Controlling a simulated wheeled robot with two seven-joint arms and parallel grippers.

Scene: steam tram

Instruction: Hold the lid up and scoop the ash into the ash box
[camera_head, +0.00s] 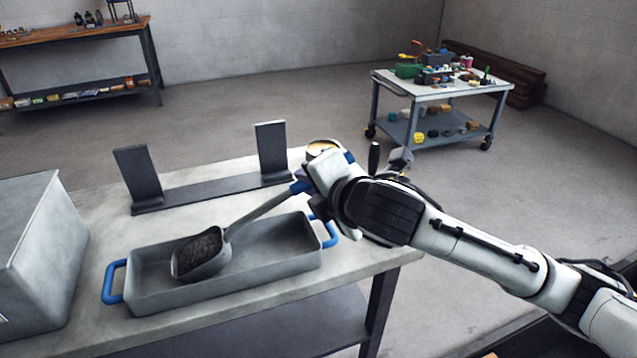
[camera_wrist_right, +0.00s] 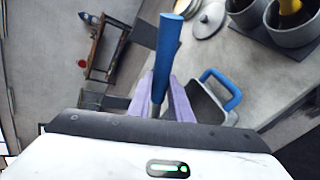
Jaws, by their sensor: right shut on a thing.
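My right gripper (camera_head: 308,186) is shut on the blue handle of a grey scoop (camera_head: 228,234); the blue handle also shows between its fingers in the right wrist view (camera_wrist_right: 167,45). The scoop's bowl is full of dark ash (camera_head: 199,251) and is over the left part of a long grey tray (camera_head: 285,243) with blue end handles. I cannot tell whether the bowl touches the tray floor. The visible tray floor looks bare. A large grey box (camera_head: 32,250) stands at the left edge, partly cut off; whether its top is a lid is unclear. My left gripper is not in view.
A dark two-post stand (camera_head: 215,190) is behind the tray on the grey table (camera_head: 90,170). In the right wrist view, a round lid (camera_wrist_right: 208,22) lies near grey pots (camera_wrist_right: 297,25). A cart (camera_head: 440,92) and workbench (camera_head: 80,32) stand further back.

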